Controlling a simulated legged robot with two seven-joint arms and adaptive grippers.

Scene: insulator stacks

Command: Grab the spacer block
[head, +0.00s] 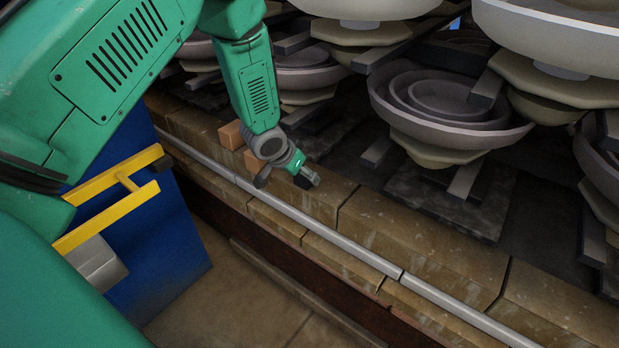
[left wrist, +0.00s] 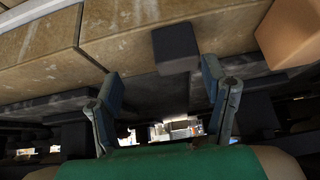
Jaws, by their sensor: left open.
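My left gripper (head: 302,171) hangs over the stone ledge, with its fingers open. In the left wrist view the two fingers (left wrist: 162,88) stand wide apart. A dark grey block (left wrist: 176,48), which looks like the spacer block, lies on the ledge beyond the fingertips, between them in the picture and a little nearer the right finger. It appears clear of both fingers. My right gripper is not in view.
Orange-brown blocks (head: 231,134) sit on the ledge behind my left wrist; one also shows at upper right in the left wrist view (left wrist: 291,34). Stacked grey insulator dishes (head: 440,110) crowd the back. A metal rail (head: 330,236) runs along the ledge (head: 420,242).

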